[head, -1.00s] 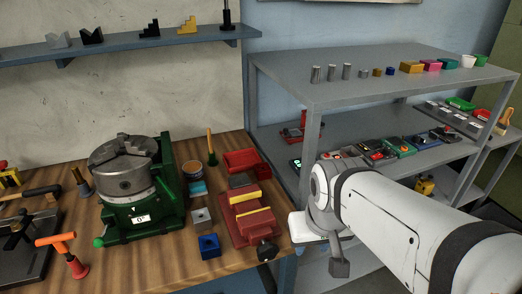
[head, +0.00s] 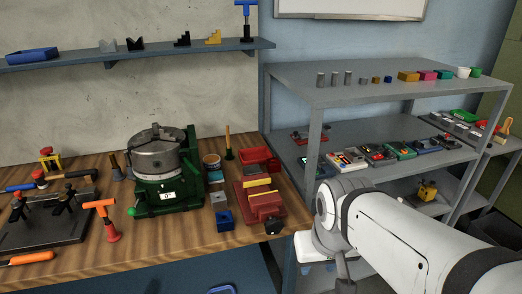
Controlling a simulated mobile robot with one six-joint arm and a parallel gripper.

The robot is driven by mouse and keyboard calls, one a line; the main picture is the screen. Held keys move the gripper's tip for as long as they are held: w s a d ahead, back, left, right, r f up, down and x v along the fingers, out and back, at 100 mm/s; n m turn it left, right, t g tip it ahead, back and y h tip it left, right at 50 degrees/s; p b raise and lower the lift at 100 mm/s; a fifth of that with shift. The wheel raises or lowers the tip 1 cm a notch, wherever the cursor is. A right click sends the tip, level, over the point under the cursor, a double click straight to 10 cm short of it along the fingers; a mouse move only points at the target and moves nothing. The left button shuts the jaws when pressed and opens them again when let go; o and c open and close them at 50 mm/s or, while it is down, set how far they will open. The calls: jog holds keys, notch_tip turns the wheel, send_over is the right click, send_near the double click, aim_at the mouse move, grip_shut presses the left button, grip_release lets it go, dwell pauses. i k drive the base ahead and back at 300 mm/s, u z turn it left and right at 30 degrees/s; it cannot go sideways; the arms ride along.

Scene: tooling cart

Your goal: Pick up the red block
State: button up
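I cannot single out a plain red block for certain. On the wooden bench, a red vise-like piece (head: 264,206) with yellow strips lies right of the green chuck fixture. A red open bin (head: 259,158) sits just behind it. On the grey rack's top shelf, a magenta block (head: 427,75) stands between an orange-yellow block (head: 408,76) and a teal block (head: 444,75). My white arm reaches in from the lower right, in front of the rack. My gripper is not visible; the arm's lower end runs off the bottom edge.
The green fixture with its grey chuck (head: 155,152) stands mid-bench. A blue block (head: 225,220) and a grey block (head: 218,200) lie beside it. Clamps and an orange-handled tool (head: 105,218) are at left. The rack's middle shelf (head: 345,135) holds several small devices. The bench's front strip is mostly clear.

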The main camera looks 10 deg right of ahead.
aim_at(273, 165)
jog(key=u, duration=0.05)
jog(key=i, duration=0.9)
jog(key=z, duration=0.05)
